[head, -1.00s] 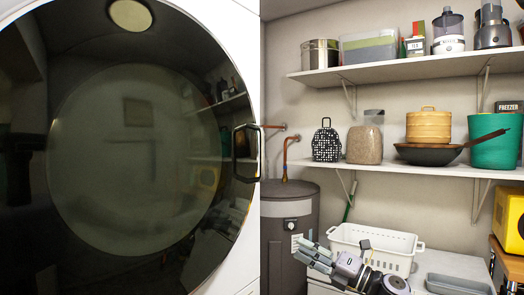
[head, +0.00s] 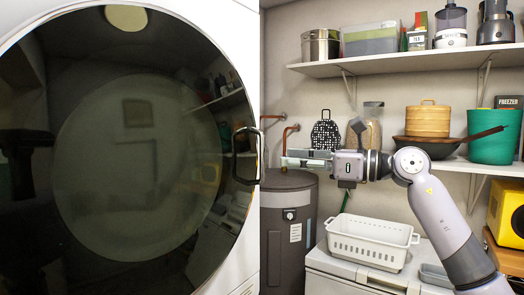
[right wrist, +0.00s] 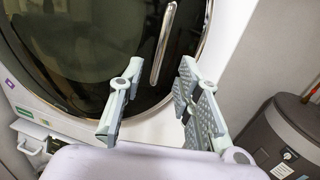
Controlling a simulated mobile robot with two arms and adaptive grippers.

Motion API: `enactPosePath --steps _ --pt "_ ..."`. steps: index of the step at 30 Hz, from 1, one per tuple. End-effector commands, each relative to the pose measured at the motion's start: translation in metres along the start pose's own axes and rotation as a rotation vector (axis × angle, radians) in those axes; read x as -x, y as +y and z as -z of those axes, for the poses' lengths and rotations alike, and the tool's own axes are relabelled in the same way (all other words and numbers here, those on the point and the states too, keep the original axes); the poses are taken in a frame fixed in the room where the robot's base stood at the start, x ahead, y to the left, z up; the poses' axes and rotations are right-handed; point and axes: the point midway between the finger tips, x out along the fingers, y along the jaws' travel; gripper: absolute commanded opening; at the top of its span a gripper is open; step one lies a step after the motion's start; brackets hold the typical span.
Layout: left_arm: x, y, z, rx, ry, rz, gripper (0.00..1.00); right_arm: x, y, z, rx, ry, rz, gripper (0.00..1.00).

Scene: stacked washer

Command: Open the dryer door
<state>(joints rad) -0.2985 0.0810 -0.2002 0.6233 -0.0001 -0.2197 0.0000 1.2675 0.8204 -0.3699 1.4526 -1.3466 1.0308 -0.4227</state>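The dryer door (head: 125,150) is a large round dark glass door on a white machine, filling the left of the head view. It looks shut. My right gripper (head: 283,160) points left at about handle height, a little to the right of the handle. In the right wrist view the handle (right wrist: 163,45) stands beyond and between the two spread fingers (right wrist: 152,95). My left gripper is not in view.
A grey water heater (head: 289,235) stands right of the machine, below my right gripper. A white basket (head: 370,242) sits on a white appliance. Two wall shelves (head: 400,63) hold jars, pots and a wok behind my right arm. The space before the door looks clear.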

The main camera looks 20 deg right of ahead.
Motion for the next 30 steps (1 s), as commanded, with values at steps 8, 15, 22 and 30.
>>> enactPosePath --steps 8,15,22,30 --pt "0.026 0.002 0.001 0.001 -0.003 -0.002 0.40 -0.057 0.001 -0.003 -0.003 -0.001 -0.003 0.31" --pt "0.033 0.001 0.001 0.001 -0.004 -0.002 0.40 -0.079 0.000 -0.001 -0.002 -0.001 0.000 0.31" --pt "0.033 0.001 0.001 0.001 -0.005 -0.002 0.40 -0.082 0.000 0.001 -0.001 -0.001 0.001 0.31" --pt "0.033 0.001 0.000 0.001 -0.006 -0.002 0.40 -0.082 0.000 0.001 -0.002 0.000 0.000 0.19"
